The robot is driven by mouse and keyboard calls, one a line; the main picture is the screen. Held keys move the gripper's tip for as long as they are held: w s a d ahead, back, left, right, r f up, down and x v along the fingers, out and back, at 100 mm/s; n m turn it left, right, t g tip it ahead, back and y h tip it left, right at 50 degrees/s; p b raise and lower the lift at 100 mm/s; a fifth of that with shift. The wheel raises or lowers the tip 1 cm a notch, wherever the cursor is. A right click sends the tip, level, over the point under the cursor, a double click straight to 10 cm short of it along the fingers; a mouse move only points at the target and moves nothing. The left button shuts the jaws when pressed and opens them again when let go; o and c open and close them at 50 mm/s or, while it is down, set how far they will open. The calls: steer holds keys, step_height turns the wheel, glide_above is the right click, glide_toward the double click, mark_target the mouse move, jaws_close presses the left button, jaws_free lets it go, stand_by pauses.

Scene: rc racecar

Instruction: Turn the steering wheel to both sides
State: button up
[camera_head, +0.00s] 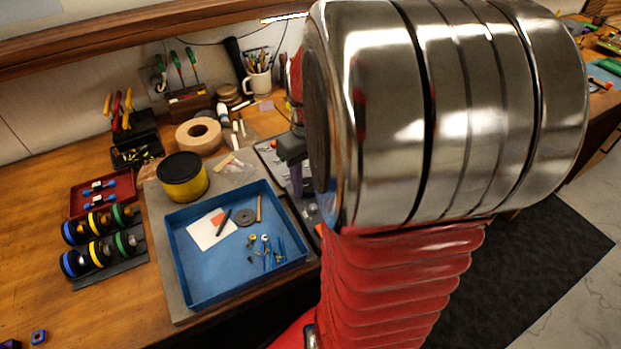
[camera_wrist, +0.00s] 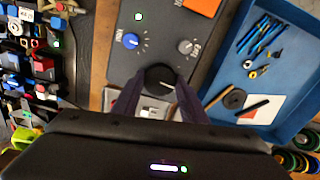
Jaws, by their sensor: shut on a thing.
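A round black wheel (camera_wrist: 160,77) sits on a dark control panel (camera_wrist: 165,30) in the wrist view. I take it to be the steering wheel. My gripper (camera_wrist: 158,86) points down at it, one dark purple finger on each side, and is shut on it. The fingers hide part of the wheel's near side. In the head view my gripper (camera_head: 297,185) shows beside my large metal arm joint, over the panel, which is mostly hidden there. The wheel cannot be made out in that view.
The panel also carries a blue knob (camera_wrist: 131,40) and a grey knob (camera_wrist: 186,46). A blue tray (camera_head: 215,283) with small tools and parts lies right beside the panel. A yellow tin (camera_head: 183,180) and racks of wheels (camera_head: 103,250) stand farther left on the wooden bench.

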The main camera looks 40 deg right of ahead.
mark_target(309, 185)
steer(key=shift+m, duration=0.4)
steer(key=m, duration=0.3)
steer(key=shift+m, duration=2.2)
steer(key=o, duration=1)
steer(key=shift+o, duration=0.2)
steer(key=shift+r, duration=0.15)
step_height(309, 185, up, 14)
steer(key=shift+f, duration=0.25)
